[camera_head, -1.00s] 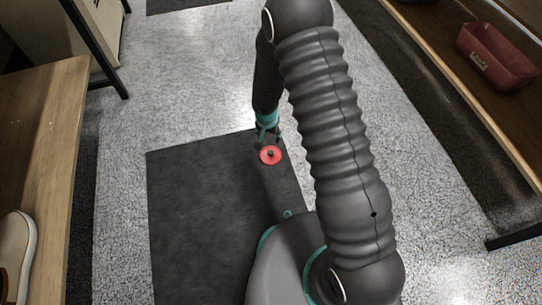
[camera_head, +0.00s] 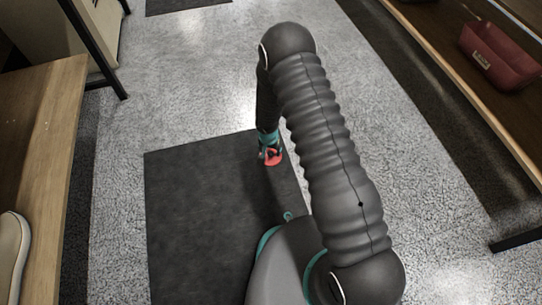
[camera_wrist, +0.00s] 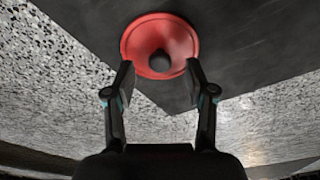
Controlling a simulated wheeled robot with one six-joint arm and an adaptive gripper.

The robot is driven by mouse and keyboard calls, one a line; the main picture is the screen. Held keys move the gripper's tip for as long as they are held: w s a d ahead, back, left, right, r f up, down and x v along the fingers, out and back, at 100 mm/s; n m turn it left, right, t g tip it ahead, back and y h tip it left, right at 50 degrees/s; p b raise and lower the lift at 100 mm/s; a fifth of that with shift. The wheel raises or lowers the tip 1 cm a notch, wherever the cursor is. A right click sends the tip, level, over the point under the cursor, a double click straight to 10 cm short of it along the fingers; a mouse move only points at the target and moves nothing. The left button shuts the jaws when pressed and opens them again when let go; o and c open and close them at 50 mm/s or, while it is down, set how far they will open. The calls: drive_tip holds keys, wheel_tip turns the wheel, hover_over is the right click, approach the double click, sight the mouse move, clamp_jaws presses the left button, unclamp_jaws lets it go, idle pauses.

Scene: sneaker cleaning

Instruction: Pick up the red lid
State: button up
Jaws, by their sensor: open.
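The red lid (camera_wrist: 160,28) is a round red disc with a dark knob (camera_wrist: 159,61) at its middle. It lies on the dark mat near the mat's far edge. In the head view the red lid (camera_head: 273,158) is partly hidden by my gripper (camera_head: 268,148), which is right at it. In the wrist view my gripper (camera_wrist: 160,78) is open, with its two fingertips apart on either side of the knob. Nothing shows held between the fingers. I cannot tell whether the fingertips touch the lid.
The dark mat (camera_head: 200,215) lies on the speckled floor (camera_head: 190,85). A wooden bench (camera_head: 45,140) with a pale shoe (camera_head: 12,255) stands at the left. A wooden shelf (camera_head: 440,45) with a red bin (camera_head: 497,55) stands at the right. The mat around the lid is clear.

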wheel_tip(320, 180, down, 2)
drive_tip(key=shift+w+f, duration=0.1)
drive_tip(key=shift+w, duration=0.05)
clamp_jaws()
idle(0.3)
